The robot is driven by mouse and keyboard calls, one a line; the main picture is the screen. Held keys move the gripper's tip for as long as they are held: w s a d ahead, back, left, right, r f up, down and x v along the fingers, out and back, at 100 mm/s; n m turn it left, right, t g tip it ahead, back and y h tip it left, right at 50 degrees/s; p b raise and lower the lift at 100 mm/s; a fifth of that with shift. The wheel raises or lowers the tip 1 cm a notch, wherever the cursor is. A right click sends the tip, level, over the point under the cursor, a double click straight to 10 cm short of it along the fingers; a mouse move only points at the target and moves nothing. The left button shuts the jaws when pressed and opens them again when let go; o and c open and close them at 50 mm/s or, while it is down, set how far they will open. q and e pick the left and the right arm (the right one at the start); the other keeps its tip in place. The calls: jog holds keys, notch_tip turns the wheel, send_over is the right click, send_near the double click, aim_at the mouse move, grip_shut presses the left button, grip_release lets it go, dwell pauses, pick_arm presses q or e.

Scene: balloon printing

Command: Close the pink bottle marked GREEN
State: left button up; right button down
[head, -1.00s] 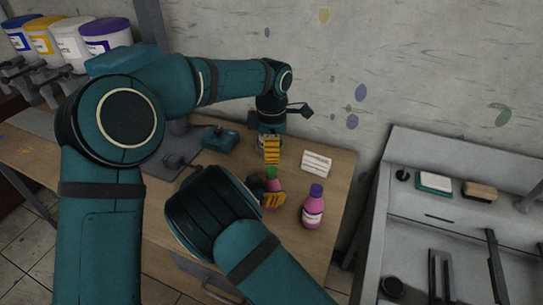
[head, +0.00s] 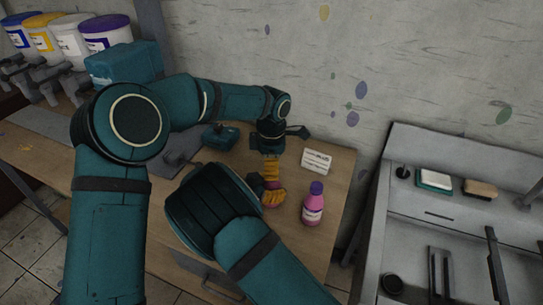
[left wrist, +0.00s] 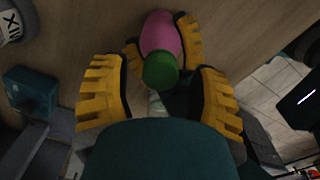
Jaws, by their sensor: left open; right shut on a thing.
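The pink bottle with a green cap stands on the wooden table. In the left wrist view its pink body (left wrist: 162,35) and green cap (left wrist: 160,70) show clearly, with the cap on the bottle's mouth; in the head view the grippers hide most of it. My right gripper (head: 273,198) is shut on this bottle's body, its yellow fingers on both sides in the left wrist view. My left gripper (head: 271,172) is open above the bottle. In the left wrist view its yellow fingers (left wrist: 160,90) stand apart on either side of the cap. Whether they touch it, I cannot tell.
A second pink bottle (head: 313,208) with a purple cap stands close by on the right. A white label card (head: 316,161) lies behind it. A teal box-like device (head: 220,137) is at the back left. A grey sink unit (head: 450,215) stands to the right.

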pick_arm(q)
jog(key=shift+f, duration=0.3)
jog(key=shift+c, duration=0.4)
grip_shut()
grip_release()
jog(key=shift+r, duration=0.1)
jog(key=shift+r, duration=2.2)
